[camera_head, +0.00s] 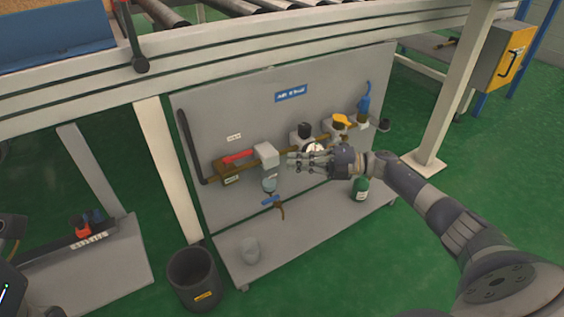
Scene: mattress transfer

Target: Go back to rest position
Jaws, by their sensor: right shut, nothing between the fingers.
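My right arm comes in from the lower right. Its right gripper (300,163) is in front of the grey panel, near the pipe and the round gauge. The gripper's fingers are shut and point left, with nothing held. The gripper partly hides the gauge and pipe; whether it touches them I cannot tell. My left gripper does not show; only dark shapes, perhaps parts of my own body, are at the left edge.
A dark bin (194,280) stands on the floor. Above runs a conveyor frame (300,48).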

